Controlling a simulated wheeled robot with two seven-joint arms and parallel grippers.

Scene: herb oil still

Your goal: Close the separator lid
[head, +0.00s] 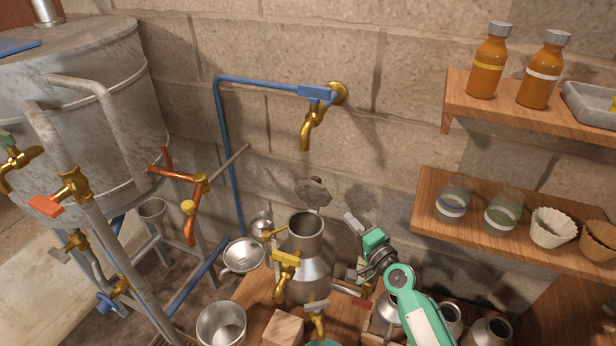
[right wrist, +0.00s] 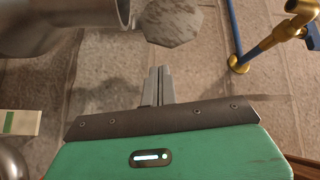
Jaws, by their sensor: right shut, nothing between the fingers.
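The separator (head: 309,265) is a grey metal vessel with brass taps on the wooden bench in the head view. Its round neck is open at the top. Its lid (head: 313,192), a grey disc, stands raised behind the neck on the wall side. My right gripper (head: 352,224) is to the right of the neck, shut and empty, and appears apart from both neck and lid. In the right wrist view the shut fingers (right wrist: 158,72) point toward the lid (right wrist: 172,20), with the separator neck (right wrist: 75,20) to the left. My left gripper is not in view.
A brass wall tap (head: 312,125) on a blue pipe hangs above the separator. A metal funnel (head: 242,256), a metal pot (head: 222,324) and a wooden block (head: 283,328) are left of it. Shelves with glass jars (head: 453,200) and amber bottles (head: 488,65) are at right.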

